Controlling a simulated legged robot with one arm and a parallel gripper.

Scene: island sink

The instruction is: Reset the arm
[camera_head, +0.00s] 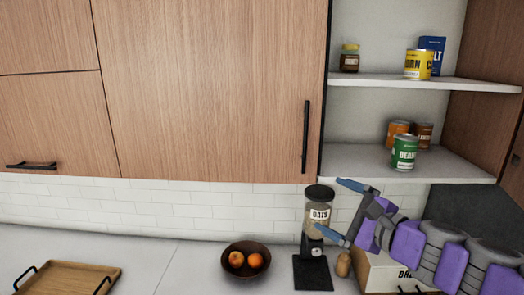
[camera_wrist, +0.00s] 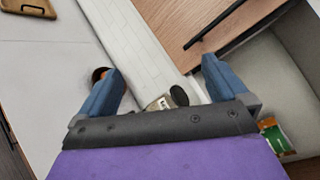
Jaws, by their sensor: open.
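My gripper (camera_head: 338,208) is at the right of the head view, its two blue fingers spread wide and pointing left, with nothing between them. My purple and grey arm reaches in from the lower right. In the wrist view my gripper (camera_wrist: 162,83) is also open and empty. The oats dispenser (camera_head: 318,215) stands on the counter just left of the fingers in the head view; the lower finger overlaps part of it. Whether they touch cannot be told. The dispenser's dark lid (camera_wrist: 179,95) shows between the fingers in the wrist view.
Open shelves (camera_head: 350,151) above my gripper hold a green can (camera_head: 405,152), a yellow can (camera_head: 418,64) and other goods. A closed wooden cabinet (camera_head: 210,90) is at left. A fruit bowl (camera_head: 246,275), wooden tray (camera_head: 65,280) and bread box (camera_head: 380,272) stand on the counter.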

